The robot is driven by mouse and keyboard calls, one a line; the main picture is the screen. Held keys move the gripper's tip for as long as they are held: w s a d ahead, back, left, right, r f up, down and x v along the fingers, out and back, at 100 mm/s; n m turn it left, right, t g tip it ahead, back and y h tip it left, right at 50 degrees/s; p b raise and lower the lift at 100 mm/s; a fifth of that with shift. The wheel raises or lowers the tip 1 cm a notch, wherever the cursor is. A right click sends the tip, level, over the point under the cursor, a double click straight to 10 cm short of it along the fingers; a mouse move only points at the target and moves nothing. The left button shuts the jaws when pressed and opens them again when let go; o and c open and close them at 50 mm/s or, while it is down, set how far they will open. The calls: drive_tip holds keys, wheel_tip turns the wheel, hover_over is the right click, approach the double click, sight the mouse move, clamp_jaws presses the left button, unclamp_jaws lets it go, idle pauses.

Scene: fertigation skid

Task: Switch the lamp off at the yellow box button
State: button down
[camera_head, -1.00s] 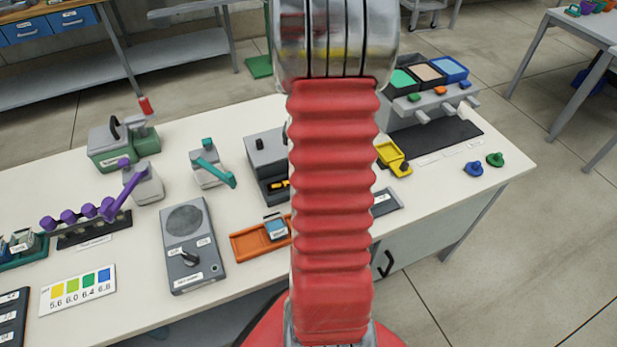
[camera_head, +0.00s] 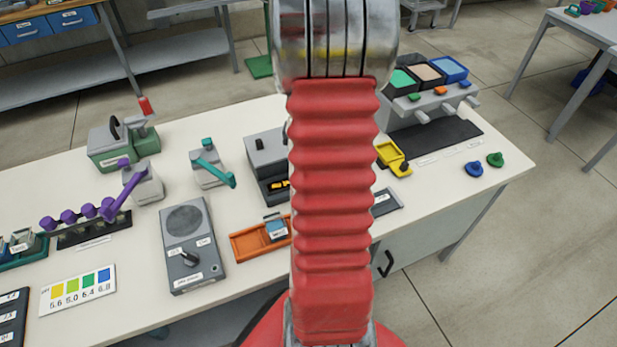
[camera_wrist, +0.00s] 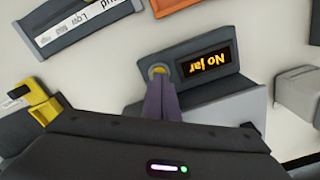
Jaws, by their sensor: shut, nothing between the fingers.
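A grey box (camera_head: 268,160) stands on the bench, partly hidden behind my arm in the head view. In the wrist view its dark front panel (camera_wrist: 226,92) carries a round yellow button (camera_wrist: 158,70) and a lit display (camera_wrist: 207,65) reading "No jar" in orange, upside down. My gripper (camera_wrist: 161,82) is shut and empty, its purple-grey fingers together with the tips right at the button's lower edge. I cannot tell whether they touch it. No separate lamp can be made out. In the head view my gripper is hidden by my red arm.
An orange tray (camera_head: 250,244) and a grey speaker-like box with a knob (camera_head: 190,245) sit nearby. A yellow holder (camera_head: 393,158) lies right of my arm. A teal-handled device (camera_head: 209,165) stands left of the box. Open bench lies between them.

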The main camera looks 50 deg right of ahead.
drive_tip(key=shift+f, duration=0.65)
idle(0.8)
drive_tip(key=shift+r, duration=0.15)
wheel_tip(320, 180, up, 7)
idle(1.2)
drive_tip(key=shift+s, duration=0.1)
idle(0.4)
drive_tip(key=s+a+r+n+t, duration=0.1)
drive_tip(key=a+r+n, duration=0.5)
drive_tip(key=a, duration=1.2)
drive_tip(key=s+a+r+n+t, duration=0.1)
drive_tip(key=a+r+n+t, duration=0.3)
drive_tip(key=a+r, duration=0.6)
drive_tip(key=a+n, duration=0.2)
drive_tip(key=a, duration=0.6)
drive_tip(key=shift+a+t, duration=0.3)
drive_tip(key=shift+a, duration=0.1)
